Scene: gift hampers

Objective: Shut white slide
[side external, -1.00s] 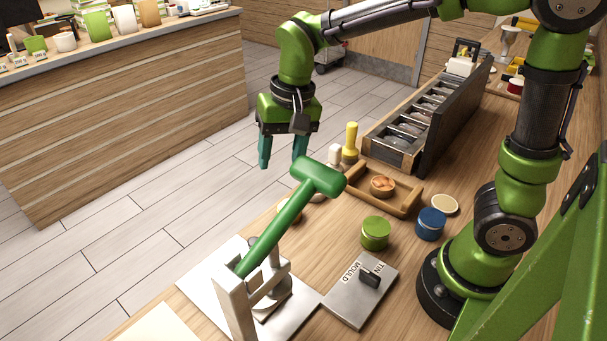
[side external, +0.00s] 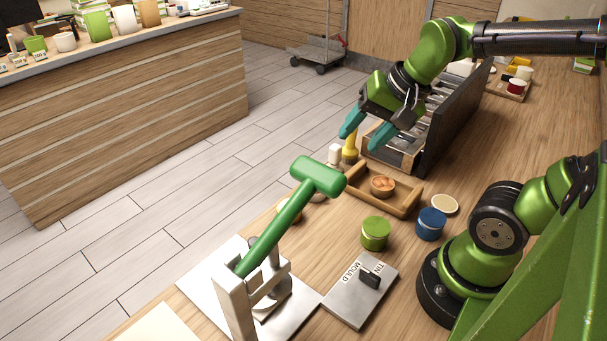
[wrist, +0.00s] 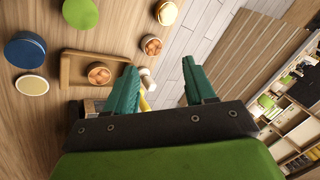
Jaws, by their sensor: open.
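My gripper (side external: 362,140) is open and empty, in the air near the left end of the dark compartment box. Its two teal fingers also show spread apart in the wrist view (wrist: 158,70). No part is plainly marked as the white slide. A press with a pale upright frame (side external: 236,308) and a green T-shaped handle (side external: 318,176) stands on a white plate (side external: 205,284) at the front, well away from my gripper. The handle is tilted up. I cannot tell whether the slide is part of this press.
The compartment box (side external: 432,150) stands behind, partly hidden by my arm. A yellow-topped item (side external: 350,150) stands beside it. A wooden tray (side external: 404,207), green tin (side external: 375,233), blue tin (side external: 430,224) and a grey plate marked TIN MOULD (side external: 345,305) lie on the table.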

